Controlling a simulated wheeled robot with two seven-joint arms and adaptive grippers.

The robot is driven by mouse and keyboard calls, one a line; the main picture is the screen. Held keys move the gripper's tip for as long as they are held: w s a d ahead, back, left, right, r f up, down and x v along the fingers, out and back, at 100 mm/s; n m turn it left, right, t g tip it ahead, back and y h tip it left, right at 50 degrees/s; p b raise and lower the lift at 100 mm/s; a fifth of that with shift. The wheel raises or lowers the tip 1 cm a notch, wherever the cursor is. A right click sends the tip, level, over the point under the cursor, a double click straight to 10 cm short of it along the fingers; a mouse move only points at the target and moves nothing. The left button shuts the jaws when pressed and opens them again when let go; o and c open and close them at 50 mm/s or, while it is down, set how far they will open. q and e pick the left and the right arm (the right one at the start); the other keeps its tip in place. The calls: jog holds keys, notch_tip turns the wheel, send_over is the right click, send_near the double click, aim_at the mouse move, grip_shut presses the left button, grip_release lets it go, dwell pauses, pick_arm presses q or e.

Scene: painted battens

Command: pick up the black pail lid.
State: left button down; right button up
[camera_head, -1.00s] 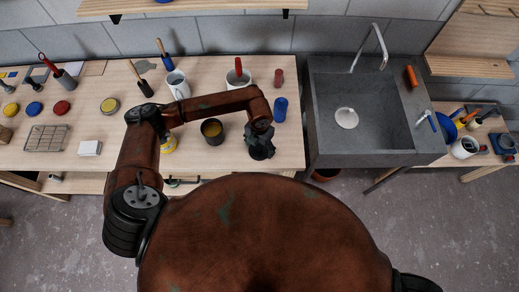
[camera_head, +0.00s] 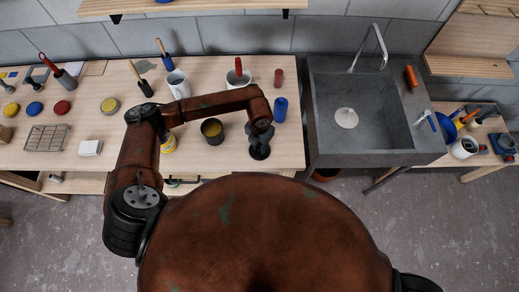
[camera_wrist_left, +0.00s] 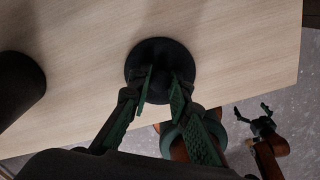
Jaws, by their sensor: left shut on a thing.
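The black pail lid (camera_wrist_left: 146,50) is a round dark disc lying on the wooden table near its front edge. In the head view, the lid (camera_head: 260,155) shows only partly below my left gripper (camera_head: 259,146). In the left wrist view, the fingers of my left gripper (camera_wrist_left: 162,84) reach over the middle of the lid and are shut on it. The exact grip point is dark and hard to make out. My right gripper (camera_wrist_left: 254,112) shows small in the left wrist view, beyond the table edge, with its fingers spread and empty.
A dark tin (camera_head: 212,132) stands left of the lid; a blue cylinder (camera_head: 280,109) and a white pot (camera_head: 238,79) stand behind. A wire rack (camera_head: 45,138) lies at the left. The grey sink (camera_head: 345,118) adjoins the table on the right.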

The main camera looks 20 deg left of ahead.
pick_arm(q)
jog(key=shift+s+a+f, duration=0.1)
jog(key=shift+s+f, duration=0.1)
jog(key=shift+f, duration=0.1)
